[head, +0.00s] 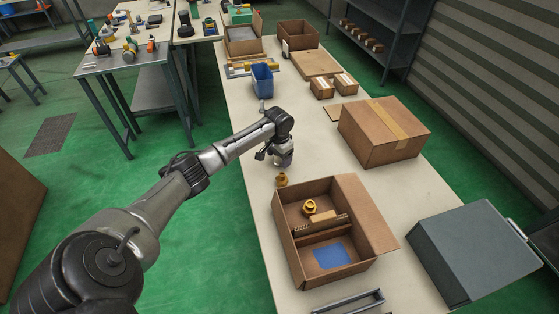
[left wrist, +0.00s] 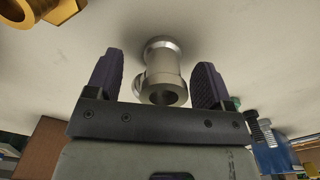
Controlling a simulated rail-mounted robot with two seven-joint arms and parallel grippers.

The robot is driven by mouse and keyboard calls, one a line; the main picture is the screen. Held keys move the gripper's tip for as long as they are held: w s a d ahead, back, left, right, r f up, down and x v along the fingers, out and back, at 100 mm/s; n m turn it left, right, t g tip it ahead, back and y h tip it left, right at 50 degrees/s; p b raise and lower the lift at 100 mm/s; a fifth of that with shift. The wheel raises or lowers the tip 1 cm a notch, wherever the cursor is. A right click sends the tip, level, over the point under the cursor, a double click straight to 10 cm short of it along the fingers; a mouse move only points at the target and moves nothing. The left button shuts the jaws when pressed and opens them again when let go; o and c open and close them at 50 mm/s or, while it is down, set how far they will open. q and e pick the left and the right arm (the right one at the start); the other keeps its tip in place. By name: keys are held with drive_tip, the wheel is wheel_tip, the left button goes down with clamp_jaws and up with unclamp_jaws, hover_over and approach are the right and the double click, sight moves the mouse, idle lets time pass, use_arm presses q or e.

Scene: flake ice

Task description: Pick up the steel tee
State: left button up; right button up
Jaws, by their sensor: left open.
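The steel tee (left wrist: 162,68) is a shiny silver pipe fitting on the pale table. In the left wrist view it shows between the two dark fingers of my left gripper (left wrist: 157,76), with a gap on each side. My left gripper (head: 283,162) is open and low over the table in the head view, pointing down. It hides the tee there. My right gripper is not in view.
A brass fitting (head: 281,180) stands just in front of the gripper and shows at the upper left in the wrist view (left wrist: 28,14). An open cardboard box (head: 285,238) holds another brass fitting (head: 309,207). A blue bin (head: 262,82) and closed carton (head: 384,133) stand farther back.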

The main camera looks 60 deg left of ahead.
use_arm(q)
drive_tip(key=c, duration=1.2)
drive_tip(key=shift+c, duration=0.2)
